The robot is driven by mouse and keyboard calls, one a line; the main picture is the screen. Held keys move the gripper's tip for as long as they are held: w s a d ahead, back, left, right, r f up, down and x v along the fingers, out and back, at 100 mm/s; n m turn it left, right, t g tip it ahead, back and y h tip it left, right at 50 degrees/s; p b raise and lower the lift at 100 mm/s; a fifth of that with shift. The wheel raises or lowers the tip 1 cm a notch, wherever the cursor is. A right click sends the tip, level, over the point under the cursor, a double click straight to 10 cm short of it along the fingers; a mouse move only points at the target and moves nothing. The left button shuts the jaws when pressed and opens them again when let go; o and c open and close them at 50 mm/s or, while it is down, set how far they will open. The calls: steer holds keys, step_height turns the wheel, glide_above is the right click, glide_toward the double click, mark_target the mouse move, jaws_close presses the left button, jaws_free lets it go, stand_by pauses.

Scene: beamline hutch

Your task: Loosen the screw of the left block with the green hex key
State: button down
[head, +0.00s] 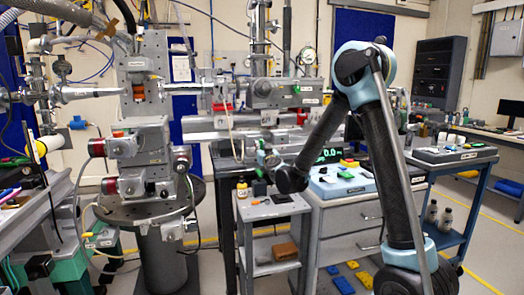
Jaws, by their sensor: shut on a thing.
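My arm comes in from the right, and my gripper (266,163) is at its end, left of the dark wrist, above the small grey stand. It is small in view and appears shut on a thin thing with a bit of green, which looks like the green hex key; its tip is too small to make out. Several small coloured pieces lie on the blue-topped cabinet (322,188) to the right of my gripper. I cannot tell which piece, if any, is the left block, and no screw can be made out.
The beamline column (150,165) rises at the left above a round plate. A blue trolley (455,155) stands at the right.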

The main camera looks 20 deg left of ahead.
steer(key=m, duration=0.3)
steer(key=shift+m, duration=0.3)
steer(key=shift+h, duration=0.3)
steer(key=m, duration=0.4)
steer(key=shift+h, duration=0.4)
steer(key=shift+w+a, duration=0.3)
steer(key=shift+w, duration=0.05)
stand_by(0.5)
steer(key=n+y, duration=0.1)
steer(key=n, duration=0.3)
steer(key=shift+s+d+r, duration=0.1)
steer(key=shift+s, duration=0.05)
steer(key=shift+d, duration=0.1)
